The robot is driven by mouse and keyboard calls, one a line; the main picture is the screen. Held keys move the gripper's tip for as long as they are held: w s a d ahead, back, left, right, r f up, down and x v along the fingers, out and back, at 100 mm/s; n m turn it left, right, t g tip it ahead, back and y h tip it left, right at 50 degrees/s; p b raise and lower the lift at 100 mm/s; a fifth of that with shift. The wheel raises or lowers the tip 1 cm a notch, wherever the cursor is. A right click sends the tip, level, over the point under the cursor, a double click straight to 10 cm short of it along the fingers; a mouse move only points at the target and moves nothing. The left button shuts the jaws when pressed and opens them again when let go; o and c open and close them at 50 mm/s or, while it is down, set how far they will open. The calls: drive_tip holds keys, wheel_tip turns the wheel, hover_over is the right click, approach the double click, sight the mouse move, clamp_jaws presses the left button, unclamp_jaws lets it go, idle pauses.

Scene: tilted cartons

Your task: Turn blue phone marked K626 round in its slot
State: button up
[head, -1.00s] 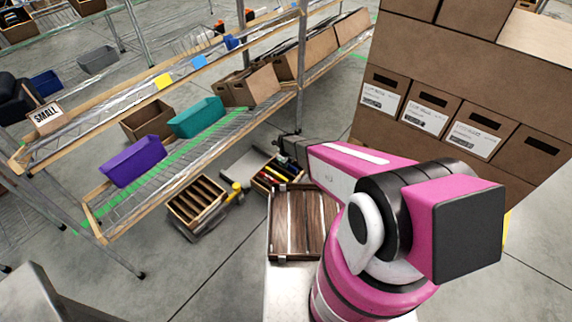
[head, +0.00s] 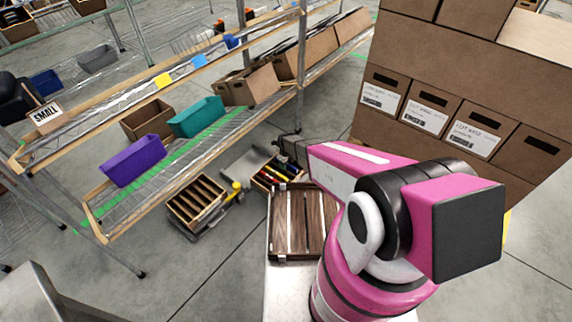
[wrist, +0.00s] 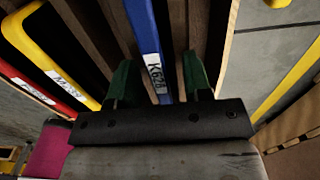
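The blue phone (wrist: 148,30) marked K626 stands on edge in a slot of a wooden slotted crate, its white label facing me in the wrist view. My gripper (wrist: 158,80) has its two green fingers on either side of the phone, with a narrow gap visible on each side. It is open and not closed on the phone. In the head view my gripper (head: 284,150) is above the crate (head: 266,182) of coloured phones; its fingertips cannot be made out there. The phone's far end is out of the wrist view.
A yellow phone (wrist: 48,60) and a red phone (wrist: 25,88) stand left of it. A slotted crate (head: 197,203) with empty slots is to the left. A dark wooden tray (head: 300,222) lies nearer. A wire shelf (head: 165,150) and stacked cartons (head: 440,110) flank the area.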

drive_tip(key=shift+r, duration=0.1)
wheel_tip(320, 180, up, 11)
drive_tip(key=shift+f, duration=0.2)
idle(0.4)
wheel_tip(320, 180, up, 7)
idle(0.8)
idle(0.3)
